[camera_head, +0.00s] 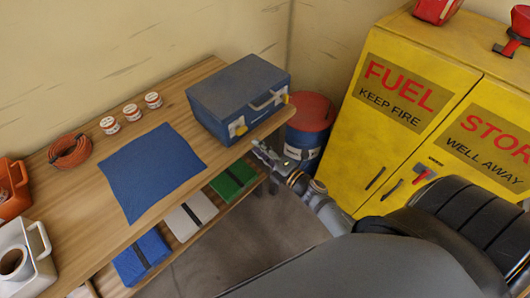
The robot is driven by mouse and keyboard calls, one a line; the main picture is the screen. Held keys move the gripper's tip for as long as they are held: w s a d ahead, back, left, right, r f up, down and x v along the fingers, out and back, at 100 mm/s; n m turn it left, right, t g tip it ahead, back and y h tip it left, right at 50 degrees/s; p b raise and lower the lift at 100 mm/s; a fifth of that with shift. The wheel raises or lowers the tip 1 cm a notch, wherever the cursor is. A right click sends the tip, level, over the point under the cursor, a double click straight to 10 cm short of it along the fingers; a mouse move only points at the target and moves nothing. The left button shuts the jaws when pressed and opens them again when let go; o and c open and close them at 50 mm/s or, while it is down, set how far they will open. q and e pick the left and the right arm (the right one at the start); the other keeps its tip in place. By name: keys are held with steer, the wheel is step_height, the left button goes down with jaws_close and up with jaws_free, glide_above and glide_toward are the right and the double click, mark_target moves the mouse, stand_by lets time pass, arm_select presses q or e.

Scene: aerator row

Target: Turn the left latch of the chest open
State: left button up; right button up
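The blue chest (235,92) stands with its lid shut on the wooden bench, near the right end. Its front faces right and down, with a grey handle between two latches. The left latch (237,126) is a pale plate with a yellow part, low on the front. The right latch (284,97) also shows yellow. My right gripper (264,153) is just right of and below the left latch in the picture, apart from it, pointing up and left. It looks empty; its finger gap is too small to read. My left gripper is out of view.
On the bench (85,195) are a blue cloth (150,170), several small tins (131,112) and a coiled orange strap (70,151). A red-and-blue drum (308,128) stands behind my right gripper. A yellow fuel cabinet (405,140) stands to the right.

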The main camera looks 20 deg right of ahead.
steer(key=v, duration=0.3)
stand_by(0.5)
